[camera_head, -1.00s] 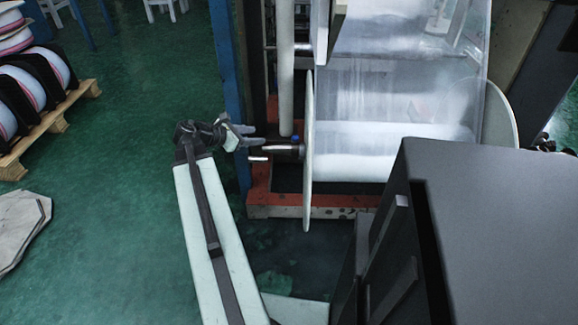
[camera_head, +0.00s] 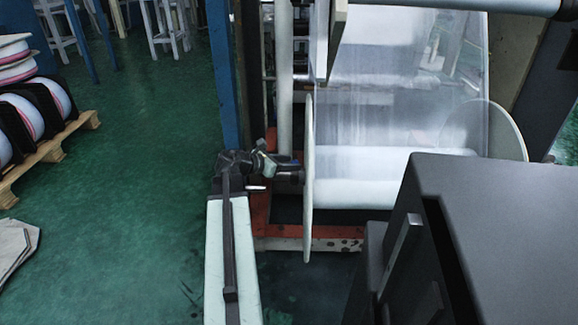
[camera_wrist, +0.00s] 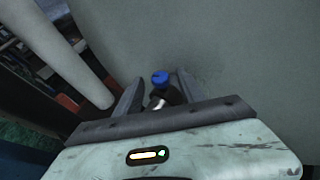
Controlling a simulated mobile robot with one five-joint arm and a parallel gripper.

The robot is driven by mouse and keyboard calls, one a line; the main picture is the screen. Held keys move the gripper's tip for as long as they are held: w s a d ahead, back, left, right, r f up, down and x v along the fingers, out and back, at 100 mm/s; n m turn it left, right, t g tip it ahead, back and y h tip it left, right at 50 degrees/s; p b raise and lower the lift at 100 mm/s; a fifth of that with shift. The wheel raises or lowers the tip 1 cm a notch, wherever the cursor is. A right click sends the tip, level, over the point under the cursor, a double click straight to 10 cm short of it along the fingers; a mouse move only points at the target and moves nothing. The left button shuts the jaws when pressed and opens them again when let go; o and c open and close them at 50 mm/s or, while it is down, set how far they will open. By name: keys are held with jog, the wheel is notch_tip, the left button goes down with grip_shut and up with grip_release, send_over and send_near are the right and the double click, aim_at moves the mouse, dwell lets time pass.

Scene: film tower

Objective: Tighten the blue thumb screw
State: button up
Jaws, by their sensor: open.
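The blue thumb screw (camera_wrist: 160,77) shows in the wrist view on top of a dark collar on a metal shaft (camera_wrist: 160,100). My gripper (camera_wrist: 160,79) is open, with one finger on each side of the screw in that view. I cannot tell whether either finger touches it. In the head view my gripper (camera_head: 276,161) is at the near end of the roll shaft, beside the dark collar (camera_head: 290,178). The screw cannot be made out there, as my gripper covers that area.
A large pale disc (camera_head: 307,185) stands right behind the collar, with the film roll (camera_head: 365,175) beyond it. A blue post (camera_head: 225,80) and a white upright pipe (camera_head: 284,80) stand close by. A pallet with reels (camera_head: 50,150) is at left.

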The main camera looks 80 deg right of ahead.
grip_shut()
jog(key=shift+d, duration=0.1)
jog(key=shift+w, duration=0.1)
jog(key=m+g+y, duration=0.1)
jog(key=m+y, duration=0.1)
jog(key=shift+w+d+m+g, duration=0.2)
jog(key=shift+d+m+g, duration=0.1)
jog(key=shift+d+g, duration=0.1)
jog(key=shift+w+d+m+g+y, duration=0.15)
jog(key=shift+m+g+y, duration=0.55)
jog(key=shift+m+y, duration=1)
jog(key=shift+y, duration=0.5)
grip_release()
